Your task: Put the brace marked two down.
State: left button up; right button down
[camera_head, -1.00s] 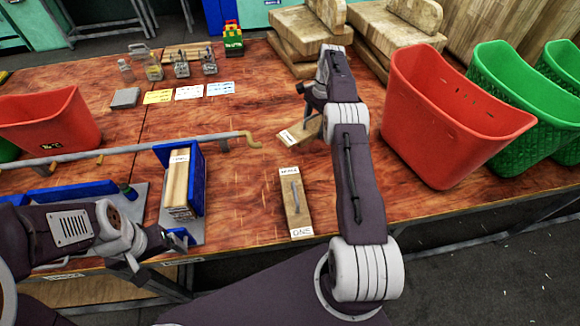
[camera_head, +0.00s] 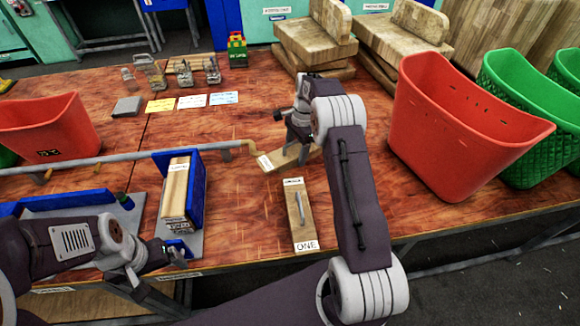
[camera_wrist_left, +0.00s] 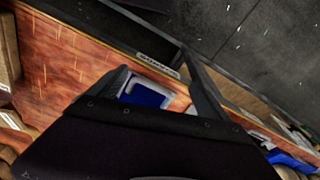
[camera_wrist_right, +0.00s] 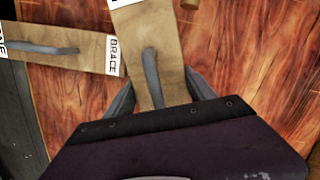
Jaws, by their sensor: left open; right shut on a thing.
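My right gripper (camera_head: 300,146) is shut on the handle of a flat wooden brace (camera_head: 283,159), at or just above the table; I cannot tell if it touches. Its white end label is too small or cut off to read. In the right wrist view the held brace (camera_wrist_right: 146,40) shows its handle between the fingers. A second brace (camera_head: 301,222), labelled ONE, lies flat on the table just nearer; it also shows in the right wrist view (camera_wrist_right: 60,47). My left gripper (camera_head: 168,254) is open and empty by the near table edge, beside the blue press.
The blue press (camera_head: 197,190) holds a wooden stack (camera_head: 174,192) at left. A grey bar (camera_head: 110,158) with a tan hooked end reaches close to the held brace. A red bin (camera_head: 455,125) stands at right. Cards (camera_head: 192,101) lie behind; table between is clear.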

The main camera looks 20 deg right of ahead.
aim_at(291, 151)
jog(key=shift+w+a+f, duration=0.1)
jog(key=shift+a+f, duration=0.75)
jog(key=shift+a, duration=0.3)
jog(key=shift+f, duration=0.25)
jog(key=f, duration=0.3)
jog(key=shift+s, duration=0.2)
jog(key=shift+w+f, duration=0.15)
jog(key=shift+f, duration=0.1)
jog(key=c, duration=0.6)
grip_release()
jog(key=shift+f, duration=0.1)
